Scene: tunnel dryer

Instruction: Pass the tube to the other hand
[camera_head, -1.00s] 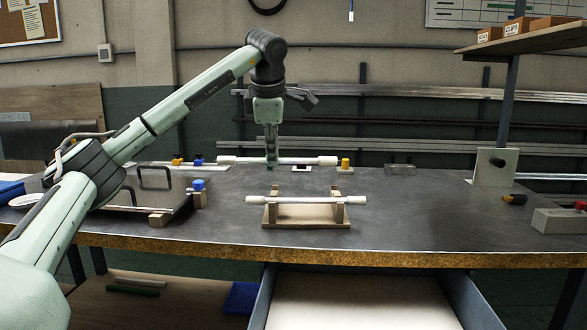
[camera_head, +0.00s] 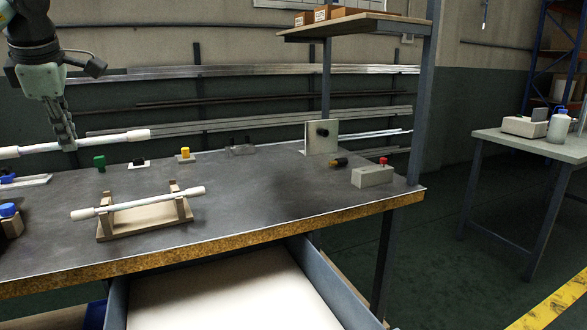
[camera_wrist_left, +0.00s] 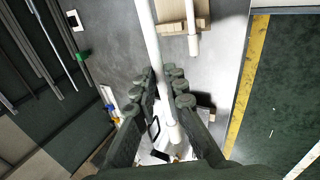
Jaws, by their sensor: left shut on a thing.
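My left gripper (camera_head: 68,145) is at the upper left of the head view, shut on a long white tube (camera_head: 115,138) near its middle. The tube lies nearly level above the back of the bench, and its left end reaches the picture's edge. In the left wrist view the tube (camera_wrist_left: 149,40) runs between the fingers of the left gripper (camera_wrist_left: 163,78). A second white tube (camera_head: 137,203) rests across a wooden stand (camera_head: 145,223) at the front of the bench. My right gripper is not in view.
Green (camera_head: 99,161) and yellow (camera_head: 184,153) pieces stand along the back of the dark bench (camera_head: 260,190). A grey block with a red button (camera_head: 372,176) and a shelf post (camera_head: 423,100) are at the right. The bench middle is clear. A drawer (camera_head: 325,275) is open below.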

